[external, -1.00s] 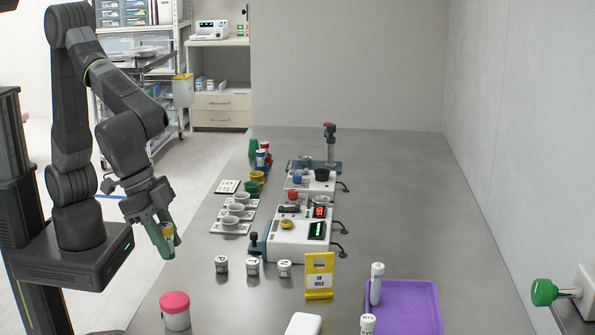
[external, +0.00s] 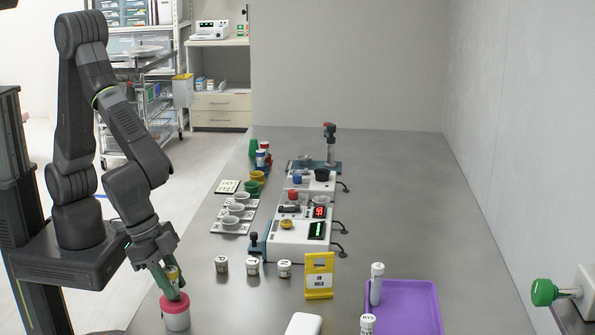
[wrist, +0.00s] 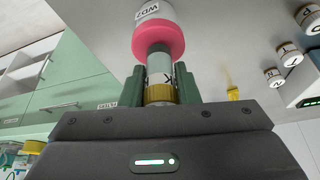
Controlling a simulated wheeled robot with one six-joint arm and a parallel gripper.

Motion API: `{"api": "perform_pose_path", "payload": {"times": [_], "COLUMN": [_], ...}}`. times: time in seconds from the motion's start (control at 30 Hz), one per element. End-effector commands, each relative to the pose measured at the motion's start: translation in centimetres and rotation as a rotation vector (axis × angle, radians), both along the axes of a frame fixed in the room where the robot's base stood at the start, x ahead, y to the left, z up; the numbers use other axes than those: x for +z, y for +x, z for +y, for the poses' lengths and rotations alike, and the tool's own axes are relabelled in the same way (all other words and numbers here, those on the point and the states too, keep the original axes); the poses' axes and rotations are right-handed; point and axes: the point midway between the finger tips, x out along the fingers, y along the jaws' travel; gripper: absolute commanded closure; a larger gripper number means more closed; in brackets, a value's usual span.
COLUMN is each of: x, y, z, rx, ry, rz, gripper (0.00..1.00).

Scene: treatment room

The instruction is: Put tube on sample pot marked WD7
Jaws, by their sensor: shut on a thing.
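My gripper (external: 172,284) is low over the near left of the table. Its green fingers are shut on the tube (wrist: 160,66), which has a clear body, a white label and a yellow cap, as the wrist view shows. The sample pot (external: 176,322) is white with a pink lid and stands upright right under the gripper. In the wrist view the pot (wrist: 153,10) has a label starting WD; its last character is hard to read. The tube's far end is at the middle of the pink lid (wrist: 158,38); I cannot tell whether it touches.
Several small lidded jars (external: 253,267) stand to the right of the pot. A yellow sign (external: 319,276), a white-capped tube (external: 376,284) and a purple tray (external: 428,325) are further right. White devices (external: 290,245) and cups stand further back.

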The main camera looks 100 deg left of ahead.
Motion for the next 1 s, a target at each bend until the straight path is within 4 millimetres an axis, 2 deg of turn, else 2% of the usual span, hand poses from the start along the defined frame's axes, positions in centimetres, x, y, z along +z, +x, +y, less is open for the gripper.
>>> {"api": "perform_pose_path", "payload": {"times": [0.07,0.1,0.2,0.47,0.63,0.77,1.0], "x": [-0.4,-0.3,-0.2,-0.2,0.7,2.6,7.2], "y": [0.0,0.0,0.0,0.0,-0.2,-1.0,-2.8], "z": [0.0,0.0,0.0,0.0,0.0,0.1,0.5], "rx": [0.000,0.000,0.000,0.000,0.000,-0.002,-0.001], "ry": [0.000,0.000,0.000,0.000,-0.001,-0.002,-0.003], "rz": [0.000,0.000,0.000,0.000,-0.002,-0.005,-0.005], "gripper": [0.94,0.66,0.50,0.50,0.50,0.50,0.50]}}
